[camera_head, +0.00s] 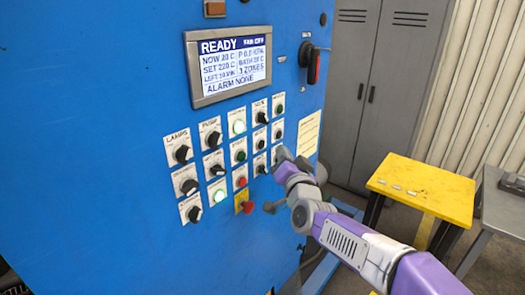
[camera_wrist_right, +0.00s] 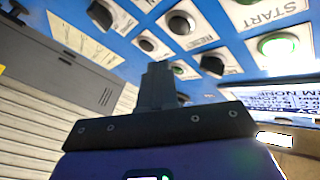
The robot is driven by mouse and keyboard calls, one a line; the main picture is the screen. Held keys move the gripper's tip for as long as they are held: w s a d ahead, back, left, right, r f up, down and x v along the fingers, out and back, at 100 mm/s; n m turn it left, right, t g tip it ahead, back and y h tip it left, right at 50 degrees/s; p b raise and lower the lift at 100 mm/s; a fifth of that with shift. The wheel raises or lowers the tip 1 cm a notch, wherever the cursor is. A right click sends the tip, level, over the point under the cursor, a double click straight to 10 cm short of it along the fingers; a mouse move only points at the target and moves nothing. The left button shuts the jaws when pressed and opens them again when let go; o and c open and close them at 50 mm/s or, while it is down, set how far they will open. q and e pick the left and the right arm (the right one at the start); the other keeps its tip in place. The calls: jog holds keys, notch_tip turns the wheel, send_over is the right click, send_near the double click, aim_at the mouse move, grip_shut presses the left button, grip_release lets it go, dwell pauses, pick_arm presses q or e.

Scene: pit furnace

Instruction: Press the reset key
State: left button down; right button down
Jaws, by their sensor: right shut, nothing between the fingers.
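The reset key, a dark round button (camera_head: 261,134), is in the fourth column of the blue control panel, second row down. In the right wrist view, which is upside down, the button (camera_wrist_right: 181,22) sits beside its RESET label (camera_wrist_right: 204,43). My right gripper (camera_head: 281,154) is at the right edge of the key rows, just below and right of the key. In the right wrist view the gripper (camera_wrist_right: 158,76) is shut and empty, pointing toward the panel. I cannot tell whether its tip touches anything. My left gripper is out of view.
A display (camera_head: 231,66) reading READY is above the keys. Knobs and lit green buttons crowd the panel, with a red button on a yellow plate (camera_head: 244,205) low down. A red-handled switch (camera_head: 313,65) is at upper right. A yellow table (camera_head: 420,188) and grey lockers (camera_head: 372,80) stand right.

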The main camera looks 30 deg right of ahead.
jog(key=shift+s+d+b, duration=0.25)
jog(key=shift+s+b, duration=0.15)
jog(key=shift+s, duration=0.55)
jog(key=shift+f, duration=0.1)
